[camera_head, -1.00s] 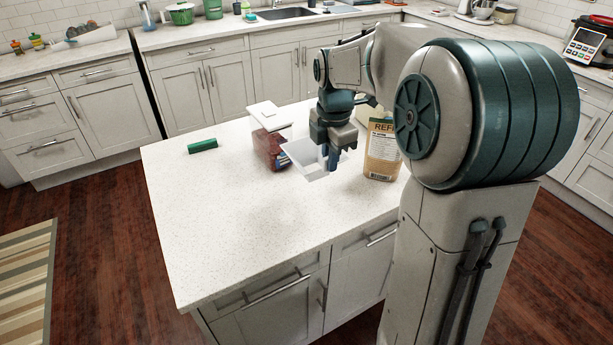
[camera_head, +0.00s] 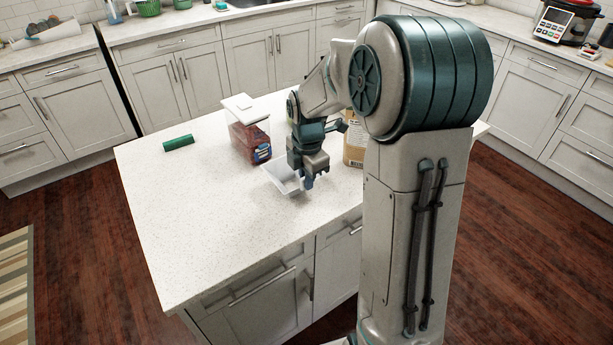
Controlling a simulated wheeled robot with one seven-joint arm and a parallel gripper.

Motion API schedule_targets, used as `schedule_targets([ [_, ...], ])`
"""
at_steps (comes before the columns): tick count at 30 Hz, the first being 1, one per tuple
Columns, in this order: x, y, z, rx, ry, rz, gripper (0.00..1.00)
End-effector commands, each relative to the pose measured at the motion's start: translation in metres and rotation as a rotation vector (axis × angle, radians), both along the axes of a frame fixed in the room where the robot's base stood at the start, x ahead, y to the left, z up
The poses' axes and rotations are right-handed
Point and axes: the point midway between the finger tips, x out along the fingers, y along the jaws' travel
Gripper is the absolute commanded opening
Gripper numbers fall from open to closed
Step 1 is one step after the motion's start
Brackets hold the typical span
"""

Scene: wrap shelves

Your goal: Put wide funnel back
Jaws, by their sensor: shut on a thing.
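The wide funnel (camera_head: 279,180) is white, squarish and open-topped. It is tilted, close over or touching the island counter; I cannot tell which. My gripper (camera_head: 307,181) is shut on its right side, and the fingers hide part of it. A clear container (camera_head: 246,138) with dark red contents and a white lid tilted open stands just behind and left of the funnel.
A tan printed refill package (camera_head: 354,145) stands right of my gripper, partly hidden by my arm. A green cylinder (camera_head: 178,142) lies at the back left of the white island counter (camera_head: 190,225). The counter's left and front are clear.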

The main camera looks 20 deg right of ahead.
Motion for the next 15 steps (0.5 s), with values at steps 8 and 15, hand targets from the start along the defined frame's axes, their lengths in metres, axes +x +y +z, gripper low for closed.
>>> schedule_targets([
  [8, 0.0001, -0.0001, -0.0024, 0.000, 0.000, 0.000, 0.19],
  [15, 0.0000, -0.0001, -0.0021, 0.000, 0.000, 0.000, 0.34],
])
